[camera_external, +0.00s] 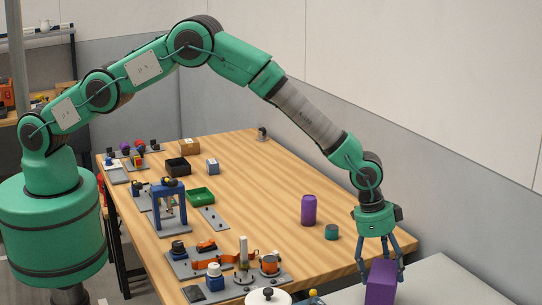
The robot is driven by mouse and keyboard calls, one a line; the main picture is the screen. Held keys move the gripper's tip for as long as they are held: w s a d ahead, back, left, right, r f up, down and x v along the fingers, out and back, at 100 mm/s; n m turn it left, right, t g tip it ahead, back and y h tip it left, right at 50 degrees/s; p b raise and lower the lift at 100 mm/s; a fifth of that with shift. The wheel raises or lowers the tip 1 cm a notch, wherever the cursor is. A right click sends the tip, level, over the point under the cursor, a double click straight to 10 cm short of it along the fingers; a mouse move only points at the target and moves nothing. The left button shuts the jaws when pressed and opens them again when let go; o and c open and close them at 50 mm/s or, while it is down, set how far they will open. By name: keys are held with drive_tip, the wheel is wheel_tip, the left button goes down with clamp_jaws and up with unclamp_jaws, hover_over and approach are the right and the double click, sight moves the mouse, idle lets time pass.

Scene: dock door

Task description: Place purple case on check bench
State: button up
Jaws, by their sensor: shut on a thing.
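The purple case (380,283) is a box-shaped block at the lower right. My gripper (380,268) points down and is shut on it, with fingers on both sides of its upper part. The case is over or on a grey-white surface (440,285) beyond the right end of the wooden table; I cannot tell whether it touches. That surface may be the check bench, but no label shows. The underside of the case is cut off by the frame's bottom edge.
The wooden table (265,175) holds a purple cylinder (308,210) and a small teal cylinder (331,232) near my wrist. A blue frame fixture (168,205), a green tray (200,195) and several small parts stand at its left. The table's middle back is clear. A wall rises behind.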

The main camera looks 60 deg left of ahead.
drive_tip(key=shift+x, duration=1.05)
drive_tip(key=shift+s+a+f, duration=0.1)
drive_tip(key=shift+s+a, duration=0.05)
drive_tip(key=o, duration=2)
drive_tip(key=shift+f, duration=0.1)
drive_tip(key=shift+c, duration=0.2)
drive_tip(key=shift+r, duration=0.2)
drive_tip(key=shift+b+v, duration=0.3)
drive_tip(key=shift+v, duration=5.6)
drive_tip(key=shift+a, duration=0.15)
